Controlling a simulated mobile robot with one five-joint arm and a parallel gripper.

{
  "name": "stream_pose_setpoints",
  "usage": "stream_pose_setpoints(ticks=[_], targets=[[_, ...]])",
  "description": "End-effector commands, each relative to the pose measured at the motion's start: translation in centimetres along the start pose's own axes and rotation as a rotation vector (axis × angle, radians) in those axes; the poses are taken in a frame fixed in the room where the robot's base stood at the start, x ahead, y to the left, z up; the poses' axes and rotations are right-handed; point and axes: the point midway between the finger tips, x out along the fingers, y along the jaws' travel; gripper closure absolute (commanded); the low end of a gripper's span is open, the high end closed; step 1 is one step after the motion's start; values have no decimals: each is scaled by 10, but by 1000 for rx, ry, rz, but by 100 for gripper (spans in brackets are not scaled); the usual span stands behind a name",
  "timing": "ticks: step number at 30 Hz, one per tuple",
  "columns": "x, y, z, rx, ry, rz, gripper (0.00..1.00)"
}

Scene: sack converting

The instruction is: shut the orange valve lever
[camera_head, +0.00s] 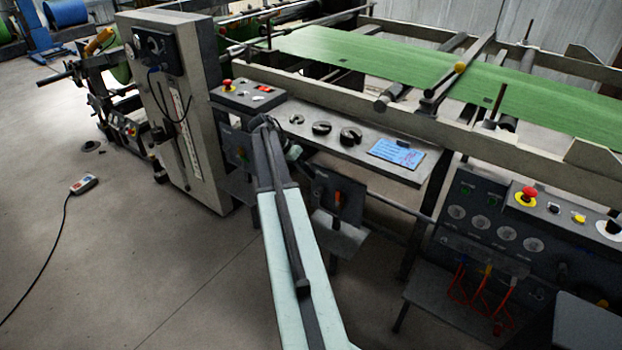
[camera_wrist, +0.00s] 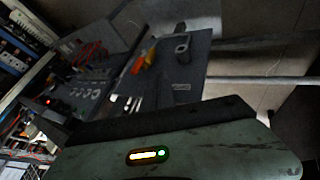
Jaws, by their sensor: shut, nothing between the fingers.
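The orange valve lever (camera_head: 337,199) is a small upright orange handle on a dark plate (camera_head: 352,196) below the worktable, right of my arm in the head view. In the wrist view an orange handle (camera_wrist: 150,55) shows on a dark grey plate (camera_wrist: 178,72), with a yellow part beside it. My gripper (camera_head: 263,122) is at the far end of my arm, near the table's left end, up and left of the lever and apart from it. It is shut and empty. Its fingertips are small and dark in the head view, and I cannot make them out in the wrist view.
The worktable (camera_head: 400,172) holds several dark round parts and a blue sheet (camera_head: 397,153). A control box (camera_head: 248,95) with a red button stands at its left end. A larger control panel (camera_head: 520,225) is at the right. Open floor (camera_head: 130,235) lies left.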

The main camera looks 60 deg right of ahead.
Motion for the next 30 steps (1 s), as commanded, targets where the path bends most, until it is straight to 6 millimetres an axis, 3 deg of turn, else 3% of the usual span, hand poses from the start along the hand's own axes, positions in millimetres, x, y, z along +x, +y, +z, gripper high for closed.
stream_pose_setpoints(ticks=[1,9,12,16,30], targets=[[20,-4,5,1,-1,1,100],[78,-4,5,0,-1,0,100],[77,19,2,0,-1,1,100],[84,31,2,-2,-1,0,100],[85,36,3,-2,-1,-2,100]])
